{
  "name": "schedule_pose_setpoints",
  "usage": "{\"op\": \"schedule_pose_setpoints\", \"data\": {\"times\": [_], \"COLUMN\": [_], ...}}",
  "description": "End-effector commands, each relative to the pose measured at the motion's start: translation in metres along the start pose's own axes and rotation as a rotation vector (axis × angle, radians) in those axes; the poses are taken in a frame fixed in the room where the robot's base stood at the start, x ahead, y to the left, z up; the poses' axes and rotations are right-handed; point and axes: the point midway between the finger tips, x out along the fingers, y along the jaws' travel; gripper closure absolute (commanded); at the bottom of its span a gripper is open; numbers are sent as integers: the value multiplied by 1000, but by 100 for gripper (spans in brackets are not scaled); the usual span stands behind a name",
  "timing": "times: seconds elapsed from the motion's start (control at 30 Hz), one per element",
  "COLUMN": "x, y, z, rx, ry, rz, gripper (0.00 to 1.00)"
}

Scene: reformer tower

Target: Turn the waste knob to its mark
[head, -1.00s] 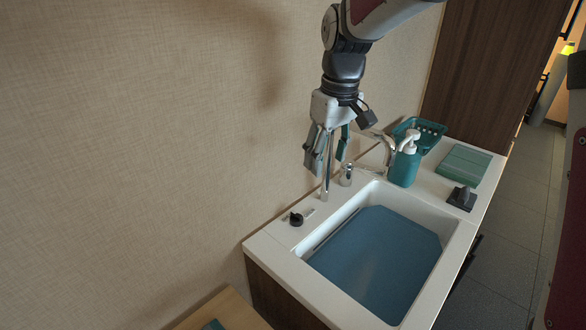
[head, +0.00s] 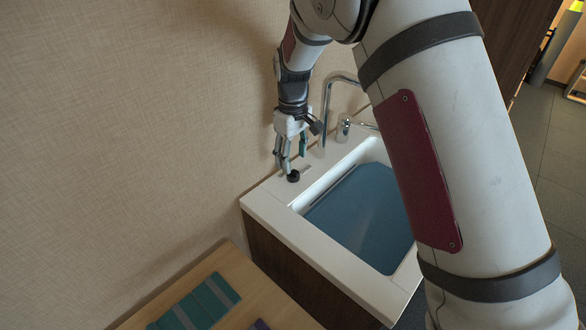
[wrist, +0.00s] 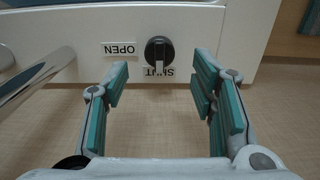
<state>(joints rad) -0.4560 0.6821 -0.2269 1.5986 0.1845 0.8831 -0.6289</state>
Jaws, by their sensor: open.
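The waste knob (wrist: 160,52) is a round black knob on the white counter, with a pale pointer line. In the wrist view the pointer lies over the label reading SHUT (wrist: 158,72). A second label reading OPEN (wrist: 119,49) sits to its left. In the head view the knob (head: 293,176) shows at the sink's back left corner. My gripper (head: 290,163) is just above it, pointing down. In the wrist view my gripper (wrist: 160,82) is open and empty, its teal-padded fingers on either side of the knob's line. I cannot tell whether a finger touches the knob.
The chrome faucet (head: 326,112) rises close to the right of my gripper. A small tap lever (head: 343,128) stands beyond it. The white sink (head: 297,208) holds a blue-grey panel. The wall is close behind. A wooden table (head: 262,298) with teal pieces is at front.

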Motion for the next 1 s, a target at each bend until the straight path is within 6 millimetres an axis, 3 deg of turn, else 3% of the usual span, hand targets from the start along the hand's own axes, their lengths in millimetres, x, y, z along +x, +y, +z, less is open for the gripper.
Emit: {"op": "schedule_pose_setpoints", "data": {"times": [0.1, 0.3, 0.7, 0.93, 1.0], "x": [22, 44, 51, 51, 51], "y": [0, 0, 0, 0, 0], "z": [0, 0, 0, 0, 0], "rx": [0, 1, 1, 0, 0], "ry": [-2, -1, 1, 1, 1], "rz": [0, 0, 1, 0, 0], "gripper": [48, 48, 48, 97, 97]}}
